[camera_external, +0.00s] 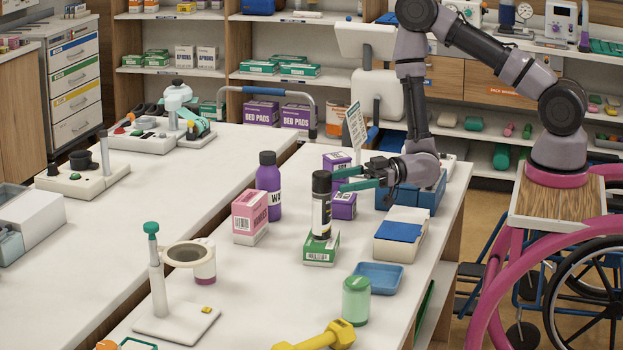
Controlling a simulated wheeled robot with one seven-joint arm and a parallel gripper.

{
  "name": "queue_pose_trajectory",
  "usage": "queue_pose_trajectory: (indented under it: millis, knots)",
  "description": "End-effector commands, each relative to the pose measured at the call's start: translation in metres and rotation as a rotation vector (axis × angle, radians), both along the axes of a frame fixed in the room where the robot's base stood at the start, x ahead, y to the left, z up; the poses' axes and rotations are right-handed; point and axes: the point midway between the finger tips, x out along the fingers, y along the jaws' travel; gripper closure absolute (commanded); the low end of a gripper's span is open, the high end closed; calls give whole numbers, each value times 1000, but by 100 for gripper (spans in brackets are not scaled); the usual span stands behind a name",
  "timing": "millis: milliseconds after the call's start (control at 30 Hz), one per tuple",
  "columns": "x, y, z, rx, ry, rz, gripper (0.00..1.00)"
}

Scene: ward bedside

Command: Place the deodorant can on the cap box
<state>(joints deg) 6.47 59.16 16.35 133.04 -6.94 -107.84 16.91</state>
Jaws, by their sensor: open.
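The deodorant can (321,207), black at the top and bottom with a pale label band, stands upright on the green and white cap box (321,252). The box lies flat on the white table. My gripper (337,180) has green fingers and reaches in from the right at the height of the can's upper part. Its fingers are open, just right of the can in the picture. I cannot tell whether a fingertip still touches the can.
A purple bottle (269,185) and a pink and white box (250,217) stand left of the can. Purple boxes (343,206) are close behind it. A white box with a blue top (401,235), a blue tray (379,277) and a green jar (356,301) are to the right and front.

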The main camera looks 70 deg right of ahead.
Motion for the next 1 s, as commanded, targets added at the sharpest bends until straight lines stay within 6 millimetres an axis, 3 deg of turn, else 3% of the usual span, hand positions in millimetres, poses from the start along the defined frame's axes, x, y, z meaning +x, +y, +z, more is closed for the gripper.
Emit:
queue_pose_trajectory:
  millis: [200,533,667,767,1000]
  knots:
    - [-31,-33,0,1,2,-3,11]
    - [-48,-49,0,-2,-1,0,11]
    - [-38,-54,5,-43,18,-15,11]
    - [-19,-65,15,-122,62,-53,11]
    - [21,-118,68,-333,227,-246,11]
